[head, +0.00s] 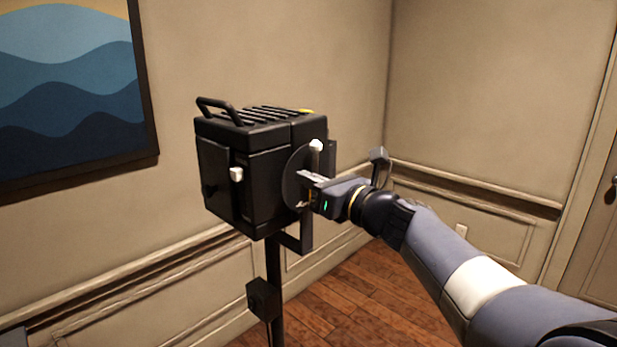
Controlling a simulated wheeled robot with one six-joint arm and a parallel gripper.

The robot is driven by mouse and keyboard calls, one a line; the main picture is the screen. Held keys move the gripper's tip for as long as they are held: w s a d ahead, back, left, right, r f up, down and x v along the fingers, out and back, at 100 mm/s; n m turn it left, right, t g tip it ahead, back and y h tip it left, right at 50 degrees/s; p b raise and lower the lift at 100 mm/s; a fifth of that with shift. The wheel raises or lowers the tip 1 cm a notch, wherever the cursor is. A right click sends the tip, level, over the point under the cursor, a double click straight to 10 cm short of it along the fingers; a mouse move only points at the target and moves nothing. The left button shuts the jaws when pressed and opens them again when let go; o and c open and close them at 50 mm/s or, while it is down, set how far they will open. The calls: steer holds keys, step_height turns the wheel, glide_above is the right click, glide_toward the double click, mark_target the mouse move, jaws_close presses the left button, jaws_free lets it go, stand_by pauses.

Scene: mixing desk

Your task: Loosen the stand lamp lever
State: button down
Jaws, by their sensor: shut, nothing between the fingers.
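The stand lamp (225,150) is a black box-shaped housing with a top handle, held on a thin black stand pole (274,298). A dark round disc sits on its right side. The lever (316,146) shows there as a pale rounded tip on a short stalk pointing up. My gripper (304,176) is shut at this side, just below the lever tip and in front of the disc. No object shows between its fingers. The gripper hides the lower part of the lever, and I cannot tell whether it touches it.
A second pale knob (236,174) is on the lamp's front. A small black box (263,299) is fixed on the pole. Walls stand behind, with a framed wave picture (70,90) at left and a door (598,220) at far right. The wooden floor (370,300) looks clear.

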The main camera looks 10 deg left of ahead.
steer(key=b+v, duration=0.1)
steer(key=v, duration=0.8)
steer(key=shift+s+d+r+b, duration=0.15)
steer(key=shift+s+d+b, duration=0.1)
steer(key=shift+b, duration=0.1)
steer(key=shift+w+a, duration=0.1)
steer(key=shift+a, duration=0.05)
